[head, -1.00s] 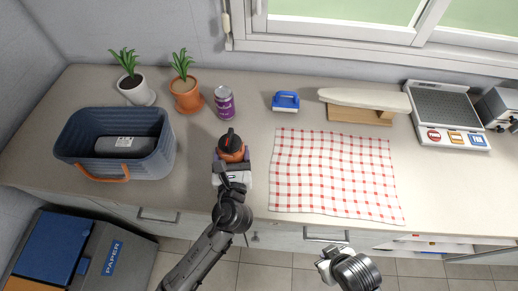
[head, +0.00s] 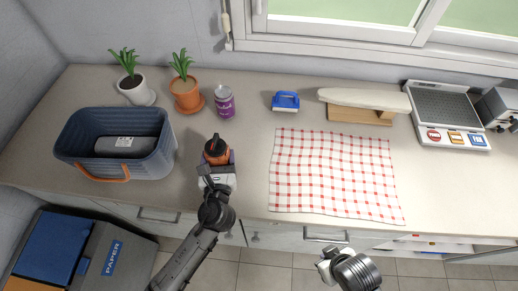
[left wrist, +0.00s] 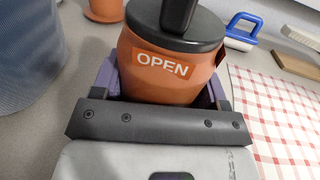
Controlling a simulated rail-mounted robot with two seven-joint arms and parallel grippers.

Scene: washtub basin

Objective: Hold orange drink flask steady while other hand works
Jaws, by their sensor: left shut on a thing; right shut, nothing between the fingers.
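The orange drink flask (head: 218,156) with a dark lid stands upright near the front of the counter, right of the blue basin. In the left wrist view the flask (left wrist: 165,72) shows an OPEN label below its dark lid. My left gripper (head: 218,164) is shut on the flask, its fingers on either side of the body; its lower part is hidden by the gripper. My right gripper (head: 327,265) is shut and empty in front of the counter's front edge, below the checkered cloth, apart from the flask.
A blue washtub basin (head: 163,152) holding a grey object stands at left. Two potted plants (head: 135,92) (head: 187,97) and a purple can (head: 225,103) stand behind. A red checkered cloth (head: 335,175) lies at right, with a blue-handled brush (head: 286,101) behind it.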

